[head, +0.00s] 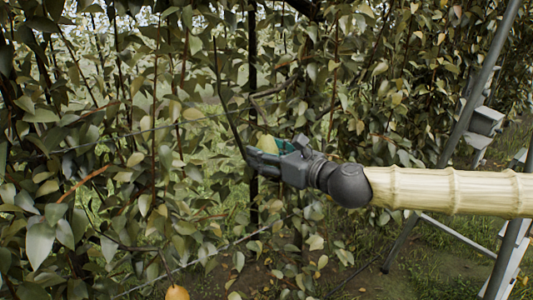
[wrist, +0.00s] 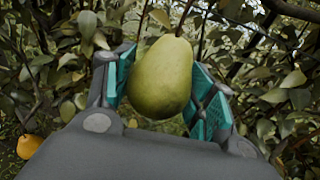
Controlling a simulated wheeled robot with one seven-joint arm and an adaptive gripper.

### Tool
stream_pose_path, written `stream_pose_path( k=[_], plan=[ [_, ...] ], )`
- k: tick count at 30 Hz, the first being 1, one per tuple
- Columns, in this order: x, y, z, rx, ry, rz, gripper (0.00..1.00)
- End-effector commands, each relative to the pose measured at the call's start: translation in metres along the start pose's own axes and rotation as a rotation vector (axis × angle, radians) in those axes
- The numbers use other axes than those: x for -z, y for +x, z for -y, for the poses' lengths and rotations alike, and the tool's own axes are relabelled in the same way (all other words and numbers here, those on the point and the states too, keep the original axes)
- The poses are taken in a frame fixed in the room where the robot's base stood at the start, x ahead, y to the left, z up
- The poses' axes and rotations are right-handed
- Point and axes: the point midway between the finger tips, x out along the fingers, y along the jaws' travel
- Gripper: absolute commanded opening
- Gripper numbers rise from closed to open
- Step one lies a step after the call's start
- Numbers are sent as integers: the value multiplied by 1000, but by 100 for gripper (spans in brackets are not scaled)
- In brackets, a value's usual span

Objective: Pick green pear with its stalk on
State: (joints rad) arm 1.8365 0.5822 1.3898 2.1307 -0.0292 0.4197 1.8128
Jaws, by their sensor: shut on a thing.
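A green pear (wrist: 162,78) sits upright between the teal pads of my gripper (wrist: 160,88) in the wrist view. The fingers are shut on it, one on each side. A thin brown stem or twig shows above the top of the pear; whether it joins a branch I cannot tell. In the head view my gripper (head: 266,148) is among the leaves near the middle, with a small yellow-green part of the pear (head: 267,144) showing between the fingers. The rest of the pear is hidden there.
An orange-yellow fruit (head: 177,292) hangs low at the bottom of the head view, and one shows at the left in the wrist view (wrist: 29,147). Leaves and branches surround my gripper. A dark upright post (head: 253,80) stands close by. A metal ladder (head: 480,90) is at the right.

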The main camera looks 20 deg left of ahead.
Motion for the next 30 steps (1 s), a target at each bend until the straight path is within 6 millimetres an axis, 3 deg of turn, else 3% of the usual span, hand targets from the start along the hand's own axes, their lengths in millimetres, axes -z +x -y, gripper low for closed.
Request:
stream_pose_path(
  k=[30],
  plan=[
    [-2,-7,-8,-6,97,-90,28]
  ],
)
